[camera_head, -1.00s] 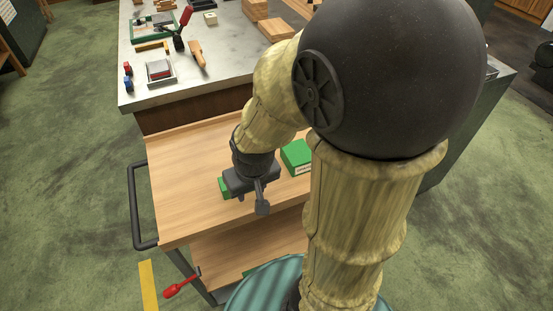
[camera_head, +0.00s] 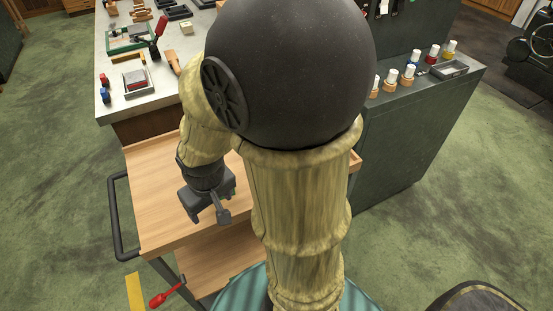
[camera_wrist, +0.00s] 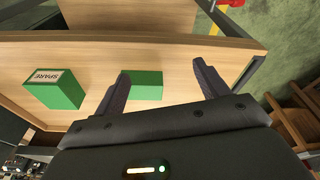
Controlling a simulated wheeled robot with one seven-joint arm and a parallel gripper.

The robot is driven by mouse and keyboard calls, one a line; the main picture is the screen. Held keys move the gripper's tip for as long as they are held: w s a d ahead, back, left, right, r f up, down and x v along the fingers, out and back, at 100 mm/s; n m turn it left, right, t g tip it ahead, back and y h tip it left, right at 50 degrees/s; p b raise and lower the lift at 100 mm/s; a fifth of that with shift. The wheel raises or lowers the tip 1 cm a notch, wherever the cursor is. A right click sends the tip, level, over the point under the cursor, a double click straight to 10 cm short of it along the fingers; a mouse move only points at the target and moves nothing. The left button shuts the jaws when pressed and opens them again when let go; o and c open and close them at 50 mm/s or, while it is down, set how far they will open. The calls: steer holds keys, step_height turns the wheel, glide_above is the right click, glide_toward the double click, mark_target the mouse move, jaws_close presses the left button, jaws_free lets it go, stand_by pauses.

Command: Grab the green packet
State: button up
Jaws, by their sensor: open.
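My gripper (camera_head: 208,212) is open over the wooden cart top (camera_head: 150,196) in the head view. In the wrist view, my gripper (camera_wrist: 161,75) has its two dark fingers spread wide. A plain green packet-like block (camera_wrist: 144,86) lies on the wood in the gap between them in that picture, nearer the left finger. I cannot tell how far above it the fingers are. A larger green box (camera_wrist: 54,88) with a white label reading "SPARE" sits to the left, outside the fingers. Both green things are hidden behind my arm in the head view.
The cart top has a raised rim (camera_wrist: 185,39). A grey bench (camera_head: 112,90) with tools stands behind the cart. A dark cabinet (camera_head: 410,135) with small bottles is at right. A red-handled tool (camera_head: 165,293) is near the cart's lower shelf. Wood around the green things is clear.

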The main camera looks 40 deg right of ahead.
steer(key=o, duration=0.3)
steer(key=shift+w+f+n+g, duration=0.2)
steer(key=shift+f+n+g, duration=0.2)
steer(key=shift+n, duration=0.2)
steer(key=shift+o, duration=0.9)
steer(key=d+n+g+h, duration=0.1)
steer(key=n, duration=0.1)
steer(key=w+d+f+n+g+h, duration=0.1)
steer(key=d+n+h, duration=0.1)
steer(key=w+d+f+n+g+h+p, duration=0.1)
steer(key=d+n+g, duration=0.1)
steer(key=shift+w+f+h, duration=0.15)
steer(key=shift+w+h, duration=0.05)
steer(key=shift+h, duration=0.2)
steer(key=w+d+n+h, duration=0.1)
steer(key=n+h, duration=0.1)
steer(key=w+d+n+g+h, duration=0.1)
steer(key=w+n, duration=0.1)
steer(key=shift+d+h+p, duration=0.3)
steer(key=shift+d+h, duration=0.05)
steer(key=shift+h, duration=0.05)
steer(key=w+n+h, duration=0.1)
steer(key=w+d+r+n+h, duration=0.1)
steer(key=w+h, duration=0.1)
steer(key=w+d+r+n+h, duration=0.1)
steer(key=shift+w+d+n+t, duration=0.1)
steer(key=shift+w+n+t, duration=0.2)
steer(key=shift+w, duration=0.1)
steer(key=shift+d, duration=0.15)
